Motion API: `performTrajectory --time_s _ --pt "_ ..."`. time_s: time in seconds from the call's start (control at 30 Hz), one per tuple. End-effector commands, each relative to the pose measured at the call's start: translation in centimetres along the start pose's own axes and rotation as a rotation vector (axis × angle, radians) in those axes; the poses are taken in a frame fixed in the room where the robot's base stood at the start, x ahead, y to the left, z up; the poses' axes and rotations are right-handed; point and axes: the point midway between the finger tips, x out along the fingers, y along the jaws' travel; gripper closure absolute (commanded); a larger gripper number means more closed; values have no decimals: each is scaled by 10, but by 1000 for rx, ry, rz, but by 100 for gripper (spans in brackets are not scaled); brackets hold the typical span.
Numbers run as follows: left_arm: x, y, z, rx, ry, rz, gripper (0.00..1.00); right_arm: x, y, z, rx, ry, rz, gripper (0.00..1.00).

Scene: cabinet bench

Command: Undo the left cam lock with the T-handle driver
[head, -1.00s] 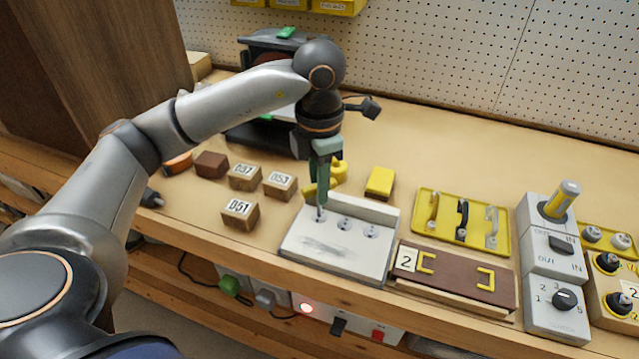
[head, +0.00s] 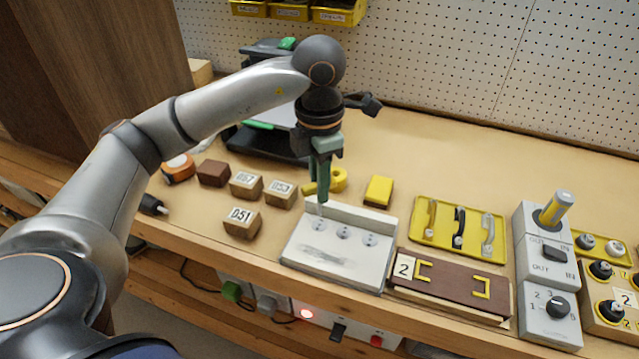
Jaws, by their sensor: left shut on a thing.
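A light grey panel (head: 330,262) with three round cam locks in a row stands at the bench's front edge. The left cam lock (head: 319,225) is partly covered by the driver tip. The middle cam lock (head: 344,232) and right cam lock (head: 370,240) show clear. My left gripper (head: 321,196) points down above the left lock, shut on the T-handle driver (head: 321,209). The driver's thin shaft is upright over the left lock; I cannot tell whether its tip sits in the lock. Most of the driver's handle is hidden by the fingers. My right gripper is not in view.
Wooden blocks, among them D51 (head: 241,222), lie left of the panel. A yellow ring-like part (head: 338,180) and a yellow block (head: 379,191) lie behind it. A brown board (head: 452,287), a yellow handle tray (head: 415,236) and grey switch boxes (head: 548,308) are to the right.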

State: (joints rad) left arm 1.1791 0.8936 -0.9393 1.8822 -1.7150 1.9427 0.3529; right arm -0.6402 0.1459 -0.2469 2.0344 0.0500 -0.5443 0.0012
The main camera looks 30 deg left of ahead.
Motion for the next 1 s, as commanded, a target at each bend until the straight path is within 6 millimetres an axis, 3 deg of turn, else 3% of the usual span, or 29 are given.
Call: performTrajectory --time_s 0.53,1.0 --pt "-42 0 0 0 -1 1 100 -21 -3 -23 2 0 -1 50" --pt "-43 0 0 0 0 1 100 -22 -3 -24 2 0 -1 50"
